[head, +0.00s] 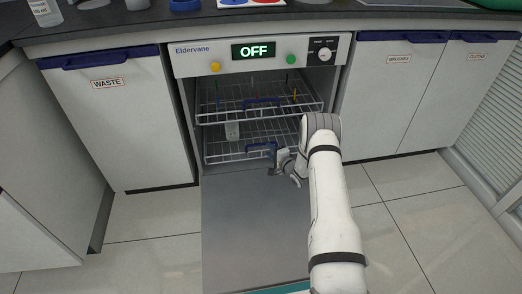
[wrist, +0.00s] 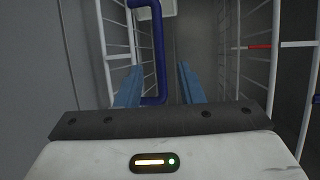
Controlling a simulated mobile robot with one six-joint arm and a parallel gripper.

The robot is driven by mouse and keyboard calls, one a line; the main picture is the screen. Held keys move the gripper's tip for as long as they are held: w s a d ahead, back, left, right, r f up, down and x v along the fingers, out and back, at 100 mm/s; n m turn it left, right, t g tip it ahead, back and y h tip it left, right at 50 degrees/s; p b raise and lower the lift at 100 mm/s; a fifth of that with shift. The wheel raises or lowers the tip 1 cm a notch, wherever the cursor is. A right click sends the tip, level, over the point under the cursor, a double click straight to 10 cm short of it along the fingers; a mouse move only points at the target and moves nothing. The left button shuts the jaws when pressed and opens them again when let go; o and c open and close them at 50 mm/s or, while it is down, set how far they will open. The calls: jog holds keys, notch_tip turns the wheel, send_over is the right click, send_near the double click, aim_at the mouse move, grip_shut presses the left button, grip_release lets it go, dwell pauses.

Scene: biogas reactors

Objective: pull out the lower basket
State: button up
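The lower basket (head: 225,157) is a white wire rack low in the open machine, with a blue handle (head: 258,147) on its front. The handle also shows in the wrist view (wrist: 159,50) as a blue bar with bent ends. My gripper (head: 276,162) is at the right end of this handle in the head view. In the wrist view my gripper (wrist: 161,72) has its two blue fingers apart, with the handle between them, closer to the left finger. A gap shows between the handle and the right finger. Whether the left finger touches it is unclear.
The upper basket (head: 207,117) with its own blue handle (head: 262,103) sits just above. A pale container (head: 232,130) stands in the lower basket. The machine's door (head: 250,220) lies open below. Closed cabinets flank the machine; floor (head: 405,215) is clear at right.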

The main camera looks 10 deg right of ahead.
jog(key=shift+b+x, duration=1.15)
jog(key=shift+x, duration=1.8)
jog(key=shift+c, duration=0.3)
grip_shut()
